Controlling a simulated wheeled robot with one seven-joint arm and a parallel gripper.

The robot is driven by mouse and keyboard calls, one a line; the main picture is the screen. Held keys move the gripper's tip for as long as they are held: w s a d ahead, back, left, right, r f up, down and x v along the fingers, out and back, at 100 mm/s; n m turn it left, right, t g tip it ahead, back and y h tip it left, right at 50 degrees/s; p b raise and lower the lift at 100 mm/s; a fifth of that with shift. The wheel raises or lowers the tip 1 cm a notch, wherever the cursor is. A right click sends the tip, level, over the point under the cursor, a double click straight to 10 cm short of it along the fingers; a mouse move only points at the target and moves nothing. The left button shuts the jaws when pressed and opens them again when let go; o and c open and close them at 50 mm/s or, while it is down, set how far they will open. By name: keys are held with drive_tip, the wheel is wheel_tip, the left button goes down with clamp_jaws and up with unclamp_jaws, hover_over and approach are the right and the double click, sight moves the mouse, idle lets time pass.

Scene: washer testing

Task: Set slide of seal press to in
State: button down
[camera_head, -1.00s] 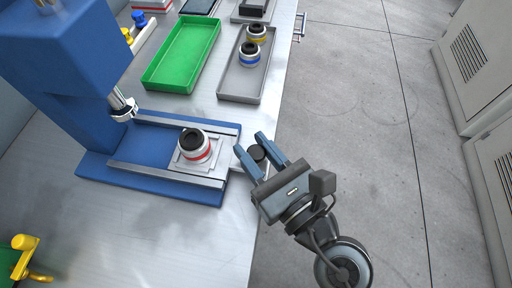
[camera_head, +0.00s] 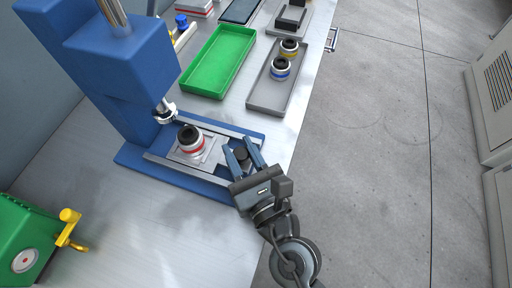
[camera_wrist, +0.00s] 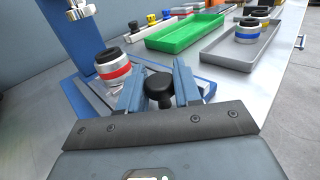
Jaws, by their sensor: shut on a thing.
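The blue seal press (camera_head: 122,75) stands on the metal bench, its ram tip (camera_head: 165,112) pointing down over the base. Its slide (camera_head: 180,158) is a flat plate between two rails, carrying a black-topped washer with a red band (camera_head: 190,141). The slide is partway along the rails, with the washer in front of the ram and not directly under it. My gripper (camera_head: 244,154) is at the outer end of the rails, shut on the slide's black knob (camera_head: 241,153). In the wrist view the knob (camera_wrist: 158,88) sits between my fingers, and the red-banded washer (camera_wrist: 113,68) is just beyond.
A green tray (camera_head: 190,82) lies behind the press. Beside it a grey tray (camera_head: 262,101) holds washers with blue and yellow bands. A green device with a yellow handle (camera_head: 68,216) stands at the front left. The bench front left of my gripper is clear.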

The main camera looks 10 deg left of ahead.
drive_tip(key=c, duration=0.8)
unclamp_jaws()
drive_tip(key=shift+c, duration=0.2)
drive_tip(key=b+v, duration=0.2)
drive_tip(key=v, duration=0.4)
drive_tip(key=shift+s+f, duration=0.1)
drive_tip(key=shift+s, duration=0.05)
drive_tip(key=shift+s+d+b, duration=0.3)
drive_tip(key=shift+s+d, duration=0.2)
drive_tip(key=shift+s, duration=0.05)
drive_tip(key=shift+c, duration=0.4)
